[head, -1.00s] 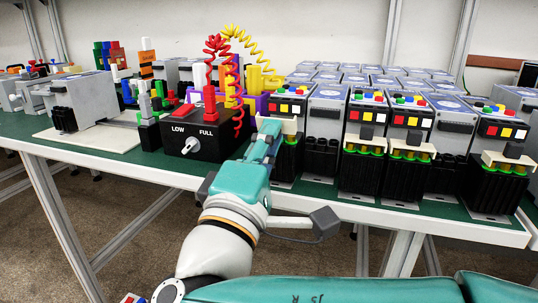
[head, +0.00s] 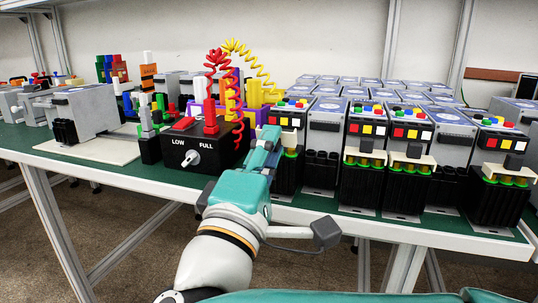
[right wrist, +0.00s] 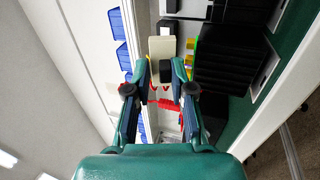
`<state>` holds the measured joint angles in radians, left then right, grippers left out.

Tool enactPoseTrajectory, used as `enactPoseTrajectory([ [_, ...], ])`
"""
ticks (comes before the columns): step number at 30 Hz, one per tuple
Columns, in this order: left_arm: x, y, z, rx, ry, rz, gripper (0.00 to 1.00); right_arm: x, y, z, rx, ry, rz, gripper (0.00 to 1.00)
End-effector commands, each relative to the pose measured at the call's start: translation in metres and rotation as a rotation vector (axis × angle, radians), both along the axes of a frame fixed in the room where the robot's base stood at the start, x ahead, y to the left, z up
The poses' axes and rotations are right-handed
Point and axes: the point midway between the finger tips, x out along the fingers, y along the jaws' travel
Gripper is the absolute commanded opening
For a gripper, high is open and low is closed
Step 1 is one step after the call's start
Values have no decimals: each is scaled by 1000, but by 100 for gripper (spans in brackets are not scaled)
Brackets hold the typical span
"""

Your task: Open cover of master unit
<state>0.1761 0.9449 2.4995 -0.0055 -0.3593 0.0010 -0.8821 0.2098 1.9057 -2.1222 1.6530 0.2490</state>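The nearest unit in front of my right arm, with red, white and yellow squares (head: 286,121) above a black base (head: 288,172), is partly hidden by my right gripper (head: 268,138). In the right wrist view a cream cover (right wrist: 161,47) with a dark knob (right wrist: 167,71) lies just ahead of the gripper. The right gripper's fingers (right wrist: 161,75) are apart, one on each side of the knob. I cannot tell whether they touch it. My left gripper is not in view.
To the left stands a black LOW/FULL box (head: 196,160) with a red coiled cord (head: 234,112) close to the gripper. More units with cream covers (head: 408,160) line the table to the right. The white table edge (head: 400,228) runs below.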

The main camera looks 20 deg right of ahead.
Motion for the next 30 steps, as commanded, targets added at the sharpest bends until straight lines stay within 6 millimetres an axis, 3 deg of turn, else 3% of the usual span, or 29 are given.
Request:
enactPoseTrajectory([
  [5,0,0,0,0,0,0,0,-1,0,31,4,-10,2,23],
  [7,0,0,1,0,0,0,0,-1,-1,45,5,-12,1,39],
  [8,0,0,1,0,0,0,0,-1,-1,51,4,-11,1,34],
  [9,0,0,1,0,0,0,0,-1,-1,58,4,-10,0,23],
  [15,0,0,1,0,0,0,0,0,0,83,1,-3,0,23],
  [30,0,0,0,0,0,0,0,0,0,90,-2,3,0,23],
])
